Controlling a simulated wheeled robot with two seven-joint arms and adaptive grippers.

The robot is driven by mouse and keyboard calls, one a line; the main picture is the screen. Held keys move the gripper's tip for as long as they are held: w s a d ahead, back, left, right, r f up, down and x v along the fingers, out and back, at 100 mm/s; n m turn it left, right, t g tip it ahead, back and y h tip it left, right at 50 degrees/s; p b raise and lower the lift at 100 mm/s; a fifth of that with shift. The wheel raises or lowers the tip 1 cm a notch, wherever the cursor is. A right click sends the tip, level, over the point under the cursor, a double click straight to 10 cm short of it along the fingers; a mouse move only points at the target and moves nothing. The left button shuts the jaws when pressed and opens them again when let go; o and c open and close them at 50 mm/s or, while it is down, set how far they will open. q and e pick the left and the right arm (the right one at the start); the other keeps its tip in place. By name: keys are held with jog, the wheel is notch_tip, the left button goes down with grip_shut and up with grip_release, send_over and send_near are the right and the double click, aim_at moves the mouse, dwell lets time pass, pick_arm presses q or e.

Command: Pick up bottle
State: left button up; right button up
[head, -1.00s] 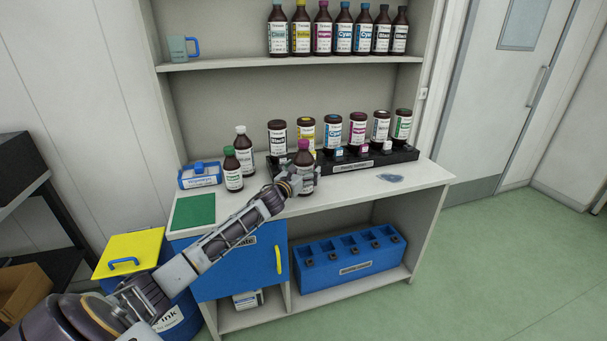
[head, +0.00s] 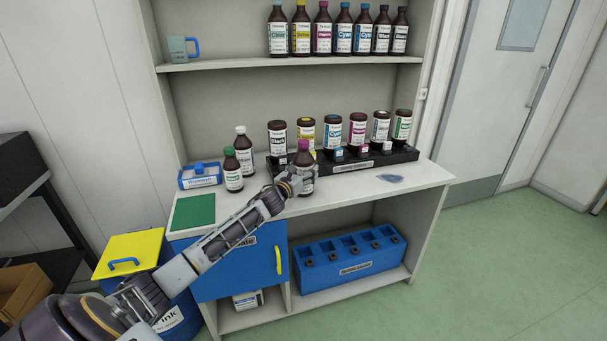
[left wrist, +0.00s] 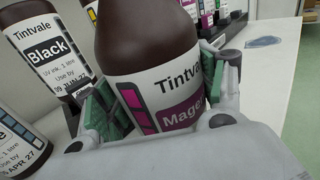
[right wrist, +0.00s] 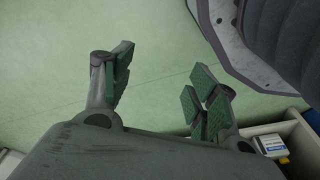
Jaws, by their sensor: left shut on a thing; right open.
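A brown bottle with a magenta cap (head: 303,152) stands upright at the front of the white counter. Its label reads "Tintvale Mage…" in the left wrist view (left wrist: 165,90). My left gripper (head: 297,182) is shut on this bottle, with green pads on either side of its body. Whether the bottle's base touches the counter is hidden by the gripper. My right gripper (right wrist: 160,90) is open and empty, over green floor in the right wrist view. It does not show in the head view.
A white-capped black-ink bottle (head: 245,152) and a green-capped bottle (head: 232,171) stand left of the held bottle. A black rack (head: 400,155) with several inverted bottles is behind it. More bottles (head: 343,30) line the shelf above. The counter's right end is mostly clear.

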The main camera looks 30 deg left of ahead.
aim_at(301, 147)
pick_arm(q)
jog(key=shift+r, duration=0.15)
jog(key=shift+c, duration=0.2)
pick_arm(e)
jog(key=shift+w, duration=0.15)
pick_arm(q)
jog(key=shift+r, duration=0.35)
notch_tip(301, 147, up, 6)
jog(key=shift+r+p, duration=0.1)
jog(key=shift+p, duration=0.9)
jog(key=shift+r+p, duration=0.35)
jog(key=shift+r, duration=1.15)
pick_arm(e)
jog(key=s+d+f, duration=0.3)
jog(key=f, duration=0.3)
jog(key=shift+f, duration=0.4)
jog(key=shift+s, duration=0.1)
jog(key=shift+d+t, duration=0.1)
jog(key=shift+t, duration=0.2)
